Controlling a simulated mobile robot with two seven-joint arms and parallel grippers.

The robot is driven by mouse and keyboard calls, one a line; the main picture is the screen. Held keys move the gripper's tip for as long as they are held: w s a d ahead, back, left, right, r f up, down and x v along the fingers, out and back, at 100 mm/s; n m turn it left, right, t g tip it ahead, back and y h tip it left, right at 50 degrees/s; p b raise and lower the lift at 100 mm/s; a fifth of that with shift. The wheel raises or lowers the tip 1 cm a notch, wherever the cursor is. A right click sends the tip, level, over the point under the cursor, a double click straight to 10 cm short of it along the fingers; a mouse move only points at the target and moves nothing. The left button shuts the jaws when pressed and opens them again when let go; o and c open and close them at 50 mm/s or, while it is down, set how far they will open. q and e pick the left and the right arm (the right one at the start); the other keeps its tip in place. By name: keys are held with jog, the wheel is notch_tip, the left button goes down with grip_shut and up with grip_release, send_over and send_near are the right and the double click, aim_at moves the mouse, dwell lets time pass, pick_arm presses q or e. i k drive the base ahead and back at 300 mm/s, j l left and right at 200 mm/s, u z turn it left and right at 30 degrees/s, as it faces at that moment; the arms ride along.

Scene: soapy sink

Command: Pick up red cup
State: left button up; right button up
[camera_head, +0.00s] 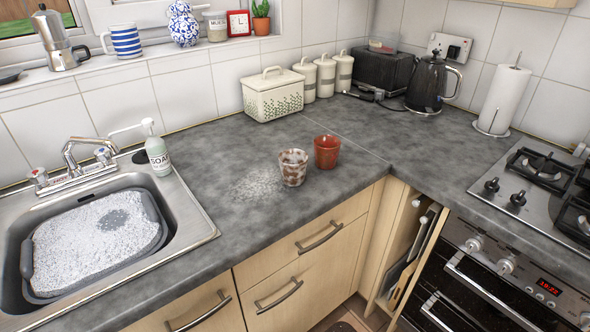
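The red cup (327,152) stands upright on the grey worktop (230,150), near its front edge by the inner corner. A second cup, brown with whitish patches (293,168), stands upright just left of it and nearer the front. The two cups are very close; I cannot tell if they touch. Neither of my grippers shows in the head view.
Left is a metal sink (190,208) with a grey basin (150,262) of foamy water, a tap (85,158) and a soap bottle (156,148). A whitish patch lies left of the cups. Behind stand a cream bread bin (272,96), canisters and a kettle (428,84). A hob (535,185) is right.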

aim_at(326, 153)
jog(key=k+u, duration=0.1)
jog(key=u, duration=1.3)
jog(key=k+l, duration=0.1)
jog(key=l, duration=0.2)
jog(key=k+l+z, duration=0.1)
jog(key=l, duration=0.25)
jog(key=k+l, duration=0.1)
jog(key=l, duration=0.2)
jog(key=z, duration=0.05)
